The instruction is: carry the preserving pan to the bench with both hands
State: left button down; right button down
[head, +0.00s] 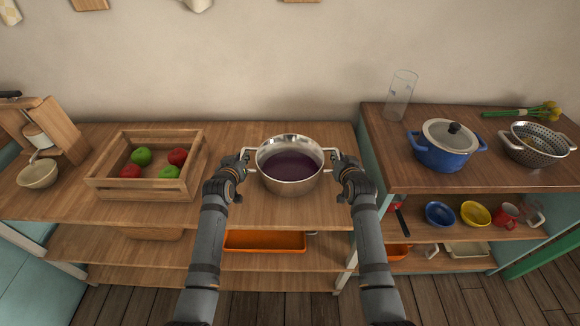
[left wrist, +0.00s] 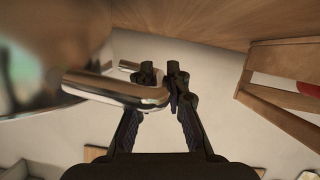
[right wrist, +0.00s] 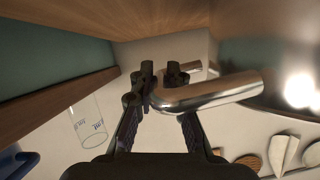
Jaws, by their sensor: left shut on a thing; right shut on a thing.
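The preserving pan (head: 290,183) is a shiny steel pot with dark purple contents, upright at the middle of the wooden bench (head: 232,207). I cannot tell whether its base touches the bench top. My left gripper (head: 240,160) is shut on the pan's left handle, which also shows in the left wrist view (left wrist: 115,89). My right gripper (head: 339,160) is shut on the right handle, which shows in the right wrist view (right wrist: 210,93). The fingertips partly hide both handles.
A wooden crate (head: 140,187) of red and green apples stands left of the pan. A small bowl (head: 38,174) is further left. A higher counter at right holds a blue lidded pot (head: 440,155), a steel colander (head: 533,148) and a glass (head: 400,95). An orange tray (head: 264,242) lies below.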

dwell(0.4)
